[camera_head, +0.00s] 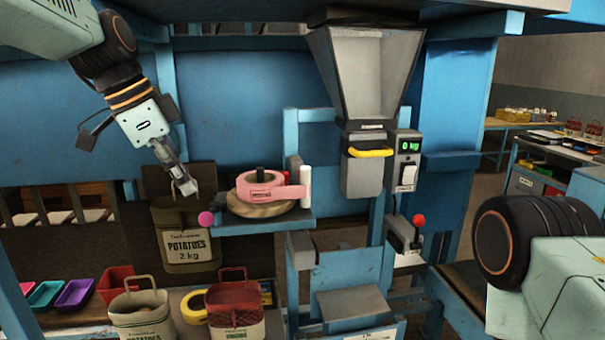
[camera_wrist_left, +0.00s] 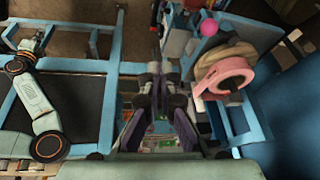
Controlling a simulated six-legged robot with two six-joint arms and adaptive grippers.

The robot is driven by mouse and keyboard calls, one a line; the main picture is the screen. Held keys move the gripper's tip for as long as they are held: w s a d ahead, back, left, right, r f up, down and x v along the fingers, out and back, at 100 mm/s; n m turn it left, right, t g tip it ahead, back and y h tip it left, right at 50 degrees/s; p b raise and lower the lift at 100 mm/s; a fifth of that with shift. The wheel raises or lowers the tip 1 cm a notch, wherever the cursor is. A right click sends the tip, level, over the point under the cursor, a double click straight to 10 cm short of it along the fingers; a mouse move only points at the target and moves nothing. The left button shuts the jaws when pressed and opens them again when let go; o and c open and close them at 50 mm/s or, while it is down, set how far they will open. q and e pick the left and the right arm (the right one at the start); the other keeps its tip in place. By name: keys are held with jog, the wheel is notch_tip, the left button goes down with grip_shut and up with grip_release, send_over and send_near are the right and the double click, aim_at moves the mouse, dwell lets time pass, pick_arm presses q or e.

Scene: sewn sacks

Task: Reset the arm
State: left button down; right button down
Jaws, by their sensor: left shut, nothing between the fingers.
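My left arm comes in from the upper left in the head view. Its gripper (camera_head: 187,188) points down, shut and empty, in front of the mouth of an olive potato sack (camera_head: 187,247). The left wrist view shows the same gripper (camera_wrist_left: 157,58) with its fingers together and nothing between them. My right arm shows only in part at the right edge of the head view, and its gripper is out of frame.
A pink tape roll (camera_head: 262,187) lies on a blue shelf with a pink ball (camera_head: 206,218) at its left end. A grey hopper (camera_head: 366,75) stands right of centre. A red-topped sack (camera_head: 236,310) and a pale sack (camera_head: 142,312) stand below.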

pick_arm(q)
jog(key=a+f+n+t+y+b, duration=0.2)
jog(key=f+n+b, duration=0.3)
jog(key=f, duration=1.1)
jog(key=a+f+n+t+y+b, duration=0.1)
jog(key=a+f+n+t+b, duration=0.35)
jog(key=f, duration=1.05)
jog(key=s+d+f+n+g+b, duration=0.1)
jog(key=s+f+n+g+b, duration=0.1)
jog(key=s+f, duration=0.7)
jog(key=s+d+f+n+g+b, duration=0.1)
jog(key=s+f+n+g+b, duration=0.3)
jog(key=f, duration=0.9)
jog(key=s+f+m+g+b, duration=0.1)
jog(key=s+f+b, duration=0.2)
jog(key=s+f, duration=0.5)
jog(key=s+f+m+g+b, duration=0.1)
jog(key=s+f+b, duration=0.3)
jog(key=s+f, duration=0.5)
jog(key=s+d+g, duration=0.1)
jog(key=s, duration=0.6)
jog(key=shift+s+y+b, duration=0.15)
jog(key=shift+y+b, duration=0.15)
jog(key=shift+a+f, duration=0.1)
jog(key=shift+f, duration=0.05)
